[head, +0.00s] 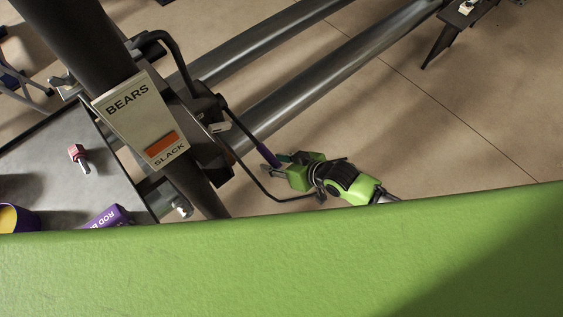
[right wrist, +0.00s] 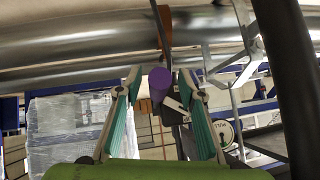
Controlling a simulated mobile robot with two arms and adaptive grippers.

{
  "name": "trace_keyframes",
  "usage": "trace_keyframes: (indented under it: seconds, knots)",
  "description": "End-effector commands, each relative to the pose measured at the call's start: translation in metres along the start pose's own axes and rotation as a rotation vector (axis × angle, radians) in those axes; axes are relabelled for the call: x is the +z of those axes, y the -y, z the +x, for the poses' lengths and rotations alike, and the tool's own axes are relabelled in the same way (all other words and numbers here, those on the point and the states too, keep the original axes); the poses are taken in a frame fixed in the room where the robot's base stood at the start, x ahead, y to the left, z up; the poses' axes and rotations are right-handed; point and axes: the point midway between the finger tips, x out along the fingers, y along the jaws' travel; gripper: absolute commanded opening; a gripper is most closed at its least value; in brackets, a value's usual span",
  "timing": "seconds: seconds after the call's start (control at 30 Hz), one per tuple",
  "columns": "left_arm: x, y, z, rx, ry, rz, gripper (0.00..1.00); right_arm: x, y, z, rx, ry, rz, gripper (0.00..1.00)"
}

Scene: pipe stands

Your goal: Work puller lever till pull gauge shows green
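The puller lever's purple grip (head: 268,155) shows in the head view at the end of a dark lever beside the post. My right gripper (head: 284,160) is at this grip. In the right wrist view the grip (right wrist: 159,85) lies between the teal finger pads of my right gripper (right wrist: 160,76), with a gap on each side, so the gripper is open. The round white pull gauge (right wrist: 223,133), marked PULL, is partly hidden behind the right finger; I cannot read its colour. My left gripper is not in view.
A sign plate (head: 140,120) reading BEARS and SLACK, with an orange-red patch near SLACK, is on a dark post (head: 75,35). Two steel pipes (head: 310,85) run behind.

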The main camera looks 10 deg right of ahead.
Motion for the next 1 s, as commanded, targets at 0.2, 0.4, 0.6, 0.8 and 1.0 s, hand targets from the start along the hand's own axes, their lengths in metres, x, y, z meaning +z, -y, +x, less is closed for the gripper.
trace_keyframes:
  seconds: [0.2, 0.4, 0.6, 0.8, 1.0]
  knots:
    - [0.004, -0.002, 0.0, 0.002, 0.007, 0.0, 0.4, 0.001, -0.001, -0.029, 0.001, 0.001, -0.001, 0.36]
    - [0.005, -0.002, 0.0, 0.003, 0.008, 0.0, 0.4, 0.001, 0.0, -0.071, 0.001, 0.001, -0.002, 0.36]
    - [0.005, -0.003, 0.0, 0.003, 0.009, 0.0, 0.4, 0.001, 0.0, -0.105, 0.001, 0.001, -0.001, 0.36]
    - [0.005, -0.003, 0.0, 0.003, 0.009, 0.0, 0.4, 0.001, 0.0, -0.118, 0.001, 0.0, -0.001, 0.36]
    - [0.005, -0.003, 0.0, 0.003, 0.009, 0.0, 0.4, 0.0, 0.0, -0.119, 0.001, -0.001, -0.001, 0.36]
